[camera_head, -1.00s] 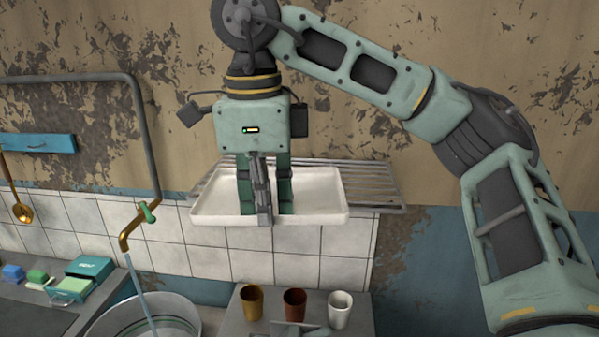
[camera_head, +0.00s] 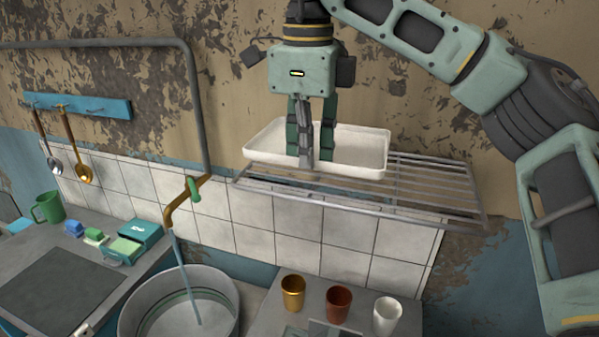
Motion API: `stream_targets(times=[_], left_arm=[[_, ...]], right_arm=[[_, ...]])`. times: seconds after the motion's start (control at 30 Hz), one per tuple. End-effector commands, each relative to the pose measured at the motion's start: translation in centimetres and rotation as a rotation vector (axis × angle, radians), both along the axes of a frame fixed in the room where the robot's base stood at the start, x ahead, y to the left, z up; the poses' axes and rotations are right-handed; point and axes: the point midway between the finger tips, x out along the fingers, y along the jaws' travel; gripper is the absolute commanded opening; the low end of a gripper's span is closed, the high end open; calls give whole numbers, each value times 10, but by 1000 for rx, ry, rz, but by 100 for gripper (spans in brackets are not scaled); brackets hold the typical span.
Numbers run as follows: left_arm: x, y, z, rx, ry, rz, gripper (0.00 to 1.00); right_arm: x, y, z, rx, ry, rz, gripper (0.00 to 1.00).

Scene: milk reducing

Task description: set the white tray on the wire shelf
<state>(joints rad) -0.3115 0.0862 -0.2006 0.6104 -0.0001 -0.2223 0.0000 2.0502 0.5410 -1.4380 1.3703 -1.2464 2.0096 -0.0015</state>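The white tray (camera_head: 368,154) is a shallow rectangular tray, roughly level, over the left part of the wire shelf (camera_head: 440,196). Its underside looks at or just above the bars; I cannot tell if it touches them. My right gripper (camera_head: 310,158) comes down from above at the tray's front side. Two green fingers are inside the tray and one grey finger is in front of its front wall, so it looks shut on that wall. The shelf's front and right parts show bare. My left gripper is not in view.
Below the shelf stand a gold cup (camera_head: 293,293), a brown cup (camera_head: 338,304) and a white cup (camera_head: 388,316). A faucet (camera_head: 180,205) runs water into a round basin (camera_head: 140,312) at left. The wall (camera_head: 420,110) is close behind the shelf.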

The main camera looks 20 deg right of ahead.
Motion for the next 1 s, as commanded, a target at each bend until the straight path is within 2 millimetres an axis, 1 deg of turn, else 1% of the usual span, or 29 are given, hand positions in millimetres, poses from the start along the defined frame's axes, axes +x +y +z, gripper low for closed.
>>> stream_targets(times=[0.03, 0.17, 0.27, 0.33, 0.43, 0.5, 0.6, 0.87, 0.97, 1.0], left_arm=[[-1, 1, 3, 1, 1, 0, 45], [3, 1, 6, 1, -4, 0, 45], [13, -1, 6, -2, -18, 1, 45], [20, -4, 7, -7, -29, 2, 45], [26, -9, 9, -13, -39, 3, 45], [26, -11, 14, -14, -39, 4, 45], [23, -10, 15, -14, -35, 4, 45], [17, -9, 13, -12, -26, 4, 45], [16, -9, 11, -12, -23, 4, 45], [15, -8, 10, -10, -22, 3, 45]], right_arm=[[7, 5, -5, 2, 5, 1, 0], [20, 12, -12, 1, 0, -1, 0], [23, 13, -17, 1, 1, 0, 0], [23, 13, -25, 0, 2, 1, 0], [22, 13, -39, 1, 2, 0, 0], [22, 12, -46, 0, 1, 0, 0], [23, 13, -54, 0, -1, -1, 0], [23, 13, -56, 0, -2, -1, 0], [23, 13, -59, 0, -1, -1, 0], [23, 13, -60, -1, -1, -1, 3]])
